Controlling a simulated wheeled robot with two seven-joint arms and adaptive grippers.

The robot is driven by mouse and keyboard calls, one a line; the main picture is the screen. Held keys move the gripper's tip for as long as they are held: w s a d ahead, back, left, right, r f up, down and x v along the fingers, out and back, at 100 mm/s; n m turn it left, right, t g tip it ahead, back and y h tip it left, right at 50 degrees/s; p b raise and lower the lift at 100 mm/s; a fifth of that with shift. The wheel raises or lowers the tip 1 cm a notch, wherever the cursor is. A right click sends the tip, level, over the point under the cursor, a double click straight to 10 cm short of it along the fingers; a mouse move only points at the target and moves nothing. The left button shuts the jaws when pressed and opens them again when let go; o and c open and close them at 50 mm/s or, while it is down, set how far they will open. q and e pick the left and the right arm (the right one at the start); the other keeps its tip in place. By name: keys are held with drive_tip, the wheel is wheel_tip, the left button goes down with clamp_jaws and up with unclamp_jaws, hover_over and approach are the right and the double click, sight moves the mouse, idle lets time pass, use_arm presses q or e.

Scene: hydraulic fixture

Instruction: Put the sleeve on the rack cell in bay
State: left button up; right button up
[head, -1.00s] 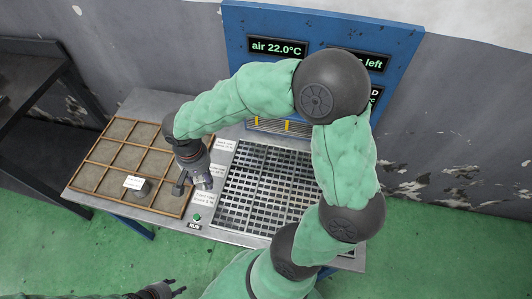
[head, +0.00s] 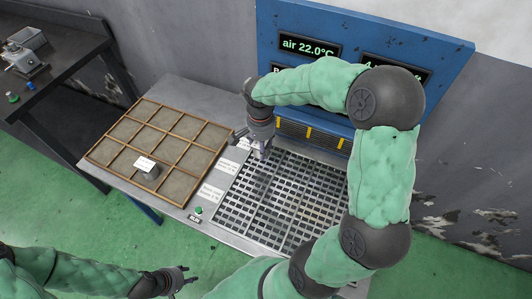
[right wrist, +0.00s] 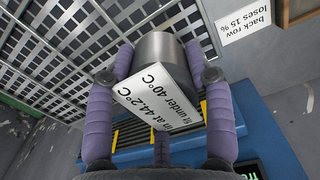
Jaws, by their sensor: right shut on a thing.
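My right gripper (head: 257,150) is over the back left part of the metal grid rack (head: 262,225). The sleeve is mostly hidden by the gripper in the head view. It appears held above the grid, but its exact height cannot be told. My left gripper (head: 187,275) is open and empty at the bottom, over the green floor.
A divided wooden tray (head: 187,154) left of the grid holds a dark tagged cylinder (head: 150,172). Printed cards (head: 212,193) and a green button (head: 198,210) lie between them. A blue panel (head: 300,22) with displays stands behind. A dark bench (head: 60,72) is at far left.

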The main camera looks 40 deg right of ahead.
drive_tip(key=d+f, duration=0.1)
drive_tip(key=w+d+f+b, duration=0.1)
drive_tip(key=f, duration=0.1)
drive_tip(key=w+d+f, duration=0.1)
drive_tip(key=shift+d+f, duration=0.1)
drive_tip(key=shift+f, duration=0.3)
drive_tip(key=shift+w+d+f+b, duration=0.15)
drive_tip(key=shift+f+b, duration=1.1)
drive_tip(key=shift+f, duration=0.45)
drive_tip(key=shift+f, duration=0.15)
drive_tip(key=o, duration=1.6)
drive_tip(key=shift+c, duration=0.2)
wheel_tip(320, 180, up, 12)
drive_tip(key=p, duration=0.5)
